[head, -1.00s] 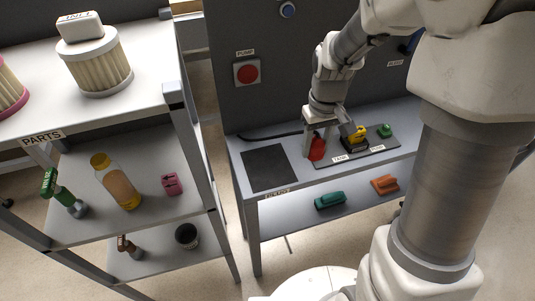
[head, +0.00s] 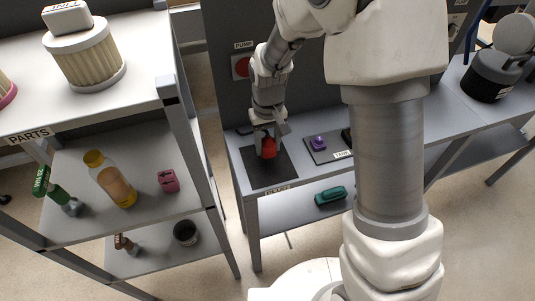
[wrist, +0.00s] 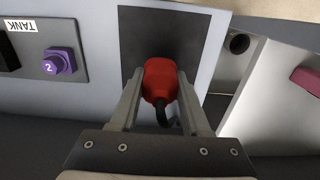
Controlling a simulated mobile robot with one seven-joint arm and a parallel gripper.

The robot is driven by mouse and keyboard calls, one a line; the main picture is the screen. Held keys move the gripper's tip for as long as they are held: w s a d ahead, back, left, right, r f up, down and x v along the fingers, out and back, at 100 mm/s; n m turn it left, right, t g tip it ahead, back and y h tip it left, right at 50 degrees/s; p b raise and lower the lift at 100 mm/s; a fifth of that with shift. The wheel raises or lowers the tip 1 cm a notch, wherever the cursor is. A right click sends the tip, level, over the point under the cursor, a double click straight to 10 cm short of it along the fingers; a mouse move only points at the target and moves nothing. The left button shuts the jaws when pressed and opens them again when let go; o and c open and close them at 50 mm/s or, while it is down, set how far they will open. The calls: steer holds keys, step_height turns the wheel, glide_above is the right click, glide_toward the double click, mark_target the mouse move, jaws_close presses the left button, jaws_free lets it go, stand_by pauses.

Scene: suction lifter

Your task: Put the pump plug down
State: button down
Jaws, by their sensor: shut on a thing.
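The red pump plug (head: 269,150) is between the fingers of my gripper (head: 266,134), over the dark square mat (head: 270,178) at the left end of the bench. In the wrist view my gripper (wrist: 160,88) is shut on the red plug (wrist: 160,74), one finger on each side, and a black cable runs back from it. The mat (wrist: 160,25) lies beneath and beyond the plug. I cannot tell whether the plug touches the mat.
Right of the mat is a grey panel with a purple connector (head: 318,143) marked 2, by a TANK label. A teal object (head: 331,195) lies on the lower shelf. The PARTS rack (head: 187,140) stands close on the left. My arm hides the bench's middle.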

mark_target(267, 155)
steer(key=shift+f+b, duration=0.35)
steer(key=shift+f, duration=1.65)
steer(key=shift+f, duration=0.15)
steer(key=shift+c, duration=1.8)
jaws_free()
